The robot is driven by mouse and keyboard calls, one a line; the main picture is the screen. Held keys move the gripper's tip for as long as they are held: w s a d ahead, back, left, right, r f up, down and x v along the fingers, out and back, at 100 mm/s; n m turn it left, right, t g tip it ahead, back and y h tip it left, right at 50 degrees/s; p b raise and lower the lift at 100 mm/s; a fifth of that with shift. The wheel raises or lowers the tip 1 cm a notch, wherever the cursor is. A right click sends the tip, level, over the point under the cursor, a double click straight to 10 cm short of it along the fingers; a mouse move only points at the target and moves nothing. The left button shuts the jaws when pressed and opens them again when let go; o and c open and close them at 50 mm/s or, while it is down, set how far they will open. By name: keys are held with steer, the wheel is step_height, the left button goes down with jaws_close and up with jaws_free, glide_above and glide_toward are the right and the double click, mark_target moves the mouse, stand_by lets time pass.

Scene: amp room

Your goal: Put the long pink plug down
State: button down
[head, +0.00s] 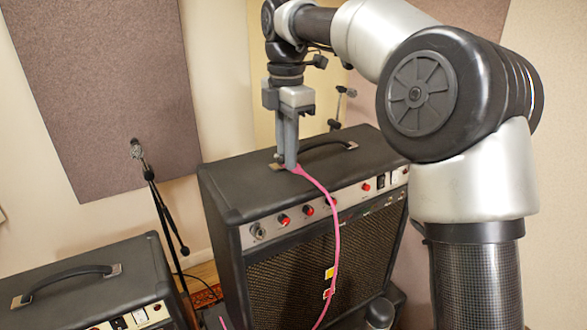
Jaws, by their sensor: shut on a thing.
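My gripper (289,165) points down just above or at the top of the middle amplifier (235,193), near its carry handle. It is shut on the long pink plug, which is mostly hidden between the fingers. A pink cable (336,232) runs from the fingertips over the amplifier's front edge and hangs down across its grille. I cannot tell whether the plug touches the amplifier's top.
The amplifier's front panel has red knobs (284,220) and a socket (257,231). A second amplifier (80,258) stands at lower left. A microphone stand (160,205) is behind them. The middle amplifier's top is clear left of the handle (325,147).

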steer(key=shift+w+f, duration=0.1)
steer(key=shift+f, duration=2.15)
steer(key=c, duration=1.7)
jaws_free()
steer(key=shift+f, duration=0.1)
steer(key=shift+o, duration=0.2)
